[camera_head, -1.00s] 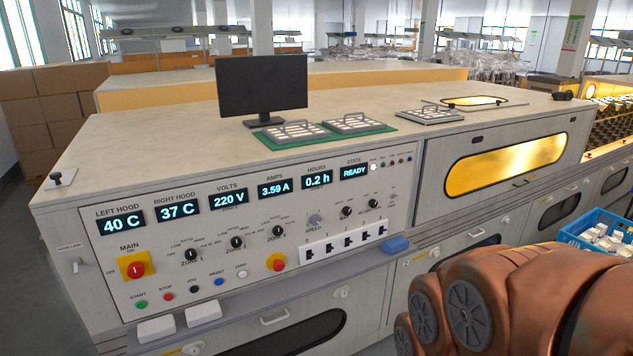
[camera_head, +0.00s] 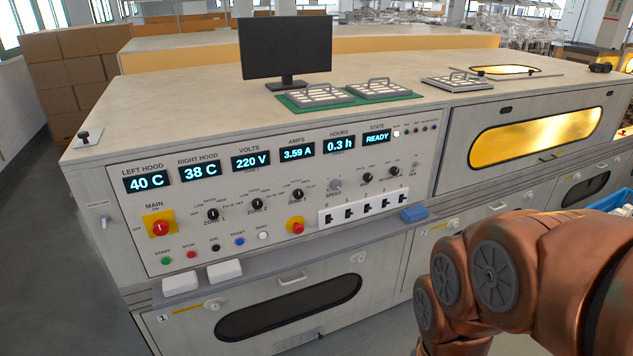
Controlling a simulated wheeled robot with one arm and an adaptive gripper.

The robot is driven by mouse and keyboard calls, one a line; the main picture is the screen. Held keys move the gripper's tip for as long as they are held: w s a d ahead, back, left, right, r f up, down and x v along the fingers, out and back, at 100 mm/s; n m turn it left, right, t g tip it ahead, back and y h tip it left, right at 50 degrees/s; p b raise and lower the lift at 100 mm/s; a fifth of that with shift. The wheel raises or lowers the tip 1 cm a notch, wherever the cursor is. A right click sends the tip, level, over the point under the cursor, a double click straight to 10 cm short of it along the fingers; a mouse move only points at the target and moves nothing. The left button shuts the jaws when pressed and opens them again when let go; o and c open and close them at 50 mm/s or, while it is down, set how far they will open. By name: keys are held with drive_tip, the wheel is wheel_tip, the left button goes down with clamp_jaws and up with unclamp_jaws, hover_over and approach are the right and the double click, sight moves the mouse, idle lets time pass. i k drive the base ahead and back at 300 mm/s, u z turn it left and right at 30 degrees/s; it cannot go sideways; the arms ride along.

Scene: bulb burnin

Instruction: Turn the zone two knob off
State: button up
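The zone two knob (camera_head: 257,204) is a small black rotary knob on the light grey control panel (camera_head: 130,222), in the middle of a row of three zone knobs. Its exact pointer angle is too small to tell. The zone 1 knob (camera_head: 212,214) is to its left and the zone 3 knob (camera_head: 298,194) to its right. Displays above read 40 C, 38 C, 220 V, 3.59 A, 0.3 h and READY. Copper-coloured links of my arm show at the lower right, well apart from the panel. My gripper is not in view.
A red main switch on a yellow plate (camera_head: 160,226) and a red button on yellow (camera_head: 296,225) flank the knobs. A ledge below the panel carries white blocks (camera_head: 180,283) and a blue block (camera_head: 413,214). A monitor (camera_head: 285,50) stands on top. Floor is clear at the left.

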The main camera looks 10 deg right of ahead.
sight(256, 204)
drive_tip(key=u, duration=0.5)
drive_tip(key=k, duration=1.2)
drive_tip(key=u, duration=1.15)
drive_tip(key=i, duration=1.6)
drive_tip(key=z, duration=0.4)
